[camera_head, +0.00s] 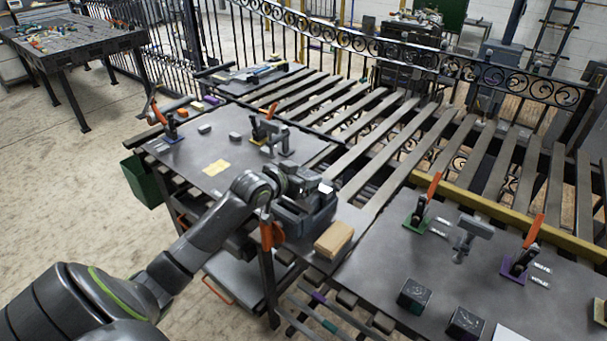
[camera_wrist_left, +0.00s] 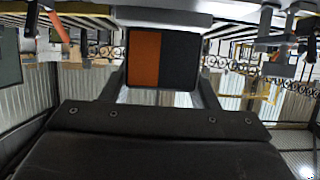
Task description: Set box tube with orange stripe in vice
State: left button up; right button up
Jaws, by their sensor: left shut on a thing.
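The box tube with orange stripe (camera_wrist_left: 145,60) fills the space between my left gripper's fingers in the left wrist view. Its near face shows an orange half and a dark half. My left gripper (camera_wrist_left: 160,85) is shut on it. In the head view my left gripper (camera_head: 300,184) is over the dark grey vice (camera_head: 310,215) at the bench's front edge. The wrist and gripper cover part of the vice and its jaws. I cannot tell whether the tube touches the jaws. My right gripper is out of view.
A wooden block (camera_head: 334,238) lies right of the vice. Toggle clamps with orange handles (camera_head: 262,130) and a yellow note (camera_head: 216,167) are on the left bench plate. Dark cubes (camera_head: 414,295) and more clamps stand on the right plate. Open slats (camera_head: 380,150) run behind.

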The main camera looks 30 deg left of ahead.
pick_arm(q)
jog(key=shift+f, duration=0.15)
jog(key=o, duration=1.1)
jog(key=shift+o, duration=0.7)
jog(key=shift+s+f, duration=0.1)
jog(key=shift+f, duration=0.1)
jog(key=shift+s, duration=0.15)
jog(key=shift+s, duration=0.25)
jog(key=r+v, duration=0.1)
jog(key=v, duration=1.5)
jog(key=shift+r+p, duration=0.2)
jog(key=shift+p, duration=0.25)
jog(key=shift+s, duration=0.15)
